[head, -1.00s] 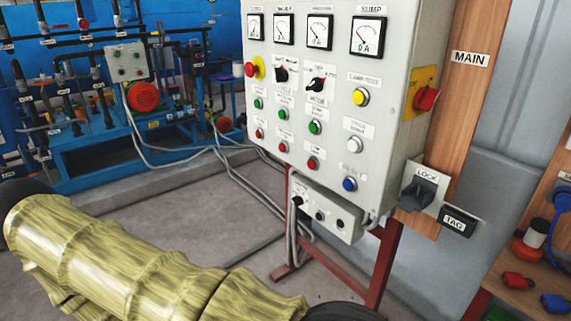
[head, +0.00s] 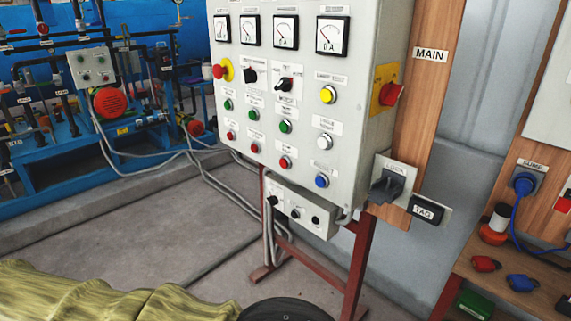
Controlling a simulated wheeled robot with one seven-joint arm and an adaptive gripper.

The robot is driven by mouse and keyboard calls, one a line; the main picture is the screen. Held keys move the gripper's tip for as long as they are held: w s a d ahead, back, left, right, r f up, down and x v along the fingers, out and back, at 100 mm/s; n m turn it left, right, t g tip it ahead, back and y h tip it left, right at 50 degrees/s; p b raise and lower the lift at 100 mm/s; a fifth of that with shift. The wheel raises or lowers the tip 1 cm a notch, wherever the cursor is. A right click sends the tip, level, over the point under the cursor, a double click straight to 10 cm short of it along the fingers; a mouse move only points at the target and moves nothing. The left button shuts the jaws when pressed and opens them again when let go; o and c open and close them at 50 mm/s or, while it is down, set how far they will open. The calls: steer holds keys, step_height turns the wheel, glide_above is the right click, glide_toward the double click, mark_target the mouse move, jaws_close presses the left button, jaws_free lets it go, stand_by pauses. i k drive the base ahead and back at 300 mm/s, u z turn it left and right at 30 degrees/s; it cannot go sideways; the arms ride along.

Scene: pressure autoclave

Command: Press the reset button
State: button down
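A grey control panel (head: 300,187) stands in the middle of the head view, with rows of buttons on its front. A blue button (head: 321,181) sits at the panel's lower right, under a small label too blurred to read for certain. Above it are a white button (head: 324,142) and a yellow button (head: 327,94). Red and green buttons fill the columns to the left. A red mushroom button on yellow (head: 220,71) is at the panel's left. My arm, in a yellowish sleeve, crosses the bottom left, apart from the panel. My gripper is out of view.
A red knob on a yellow plate (head: 390,93) projects from the panel's right side. A grey lock switch (head: 386,187) and TAG box (head: 424,210) are below. A wooden bench (head: 478,262) with padlocks stands right. Cables (head: 215,172) run behind the red stand (head: 357,262).

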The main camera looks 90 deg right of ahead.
mark_target(320, 182)
steer(key=k, duration=1.2)
steer(key=z, duration=0.95)
